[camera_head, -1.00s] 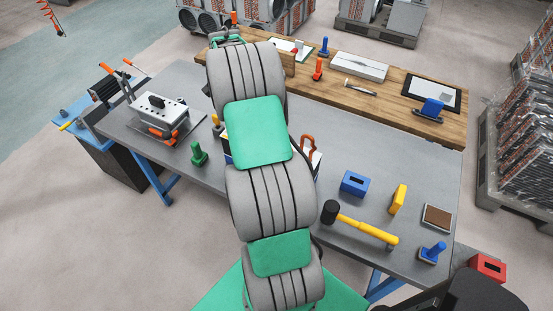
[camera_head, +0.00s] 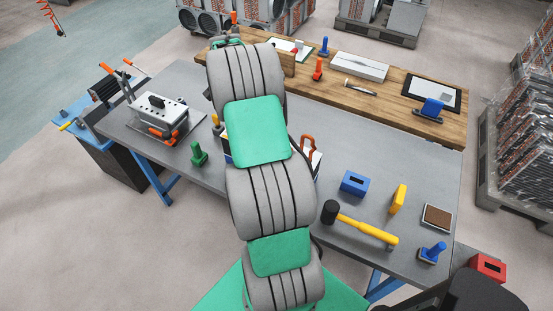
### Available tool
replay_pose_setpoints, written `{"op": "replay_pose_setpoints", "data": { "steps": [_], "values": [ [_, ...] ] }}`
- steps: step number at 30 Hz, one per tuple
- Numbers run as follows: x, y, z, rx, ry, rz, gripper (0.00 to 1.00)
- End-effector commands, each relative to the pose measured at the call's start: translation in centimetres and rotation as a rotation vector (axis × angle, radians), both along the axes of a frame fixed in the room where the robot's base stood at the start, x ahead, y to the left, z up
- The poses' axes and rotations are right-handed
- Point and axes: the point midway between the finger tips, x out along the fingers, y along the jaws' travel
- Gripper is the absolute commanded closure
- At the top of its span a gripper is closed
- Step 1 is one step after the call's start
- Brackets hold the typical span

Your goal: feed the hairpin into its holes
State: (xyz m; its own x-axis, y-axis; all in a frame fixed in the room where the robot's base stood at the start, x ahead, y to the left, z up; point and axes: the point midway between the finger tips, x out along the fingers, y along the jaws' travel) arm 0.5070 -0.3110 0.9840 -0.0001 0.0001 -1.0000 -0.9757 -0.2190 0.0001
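I cannot make out the hairpin for certain. A red-brown loop (camera_head: 307,143) shows just right of my arm on the grey table, partly hidden; I cannot tell whether it is the hairpin or a handle. A metal block in a fixture (camera_head: 160,118) with orange-handled clamps stands at the table's left end. No holes for the hairpin can be made out from here. My arm reaches up across the middle of the picture and covers part of both benches. My gripper's fingers do not show.
The grey table (camera_head: 330,240) holds a green stand (camera_head: 198,154), a blue block (camera_head: 354,183), a yellow block (camera_head: 398,198), a mallet (camera_head: 360,223) and a blue-handled tool (camera_head: 432,252). A wooden bench (camera_head: 400,92) with a white box (camera_head: 360,66) stands behind. The grey table's right rear is clear.

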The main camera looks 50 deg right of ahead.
Motion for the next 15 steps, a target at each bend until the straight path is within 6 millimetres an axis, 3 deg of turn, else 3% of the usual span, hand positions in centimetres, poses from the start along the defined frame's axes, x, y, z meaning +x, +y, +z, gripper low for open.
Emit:
{"op": "replay_pose_setpoints", "data": {
  "steps": [13,14,15],
  "values": [
    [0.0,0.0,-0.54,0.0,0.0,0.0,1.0],
    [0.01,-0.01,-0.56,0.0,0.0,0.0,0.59],
    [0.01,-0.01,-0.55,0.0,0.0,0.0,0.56]
  ]
}}
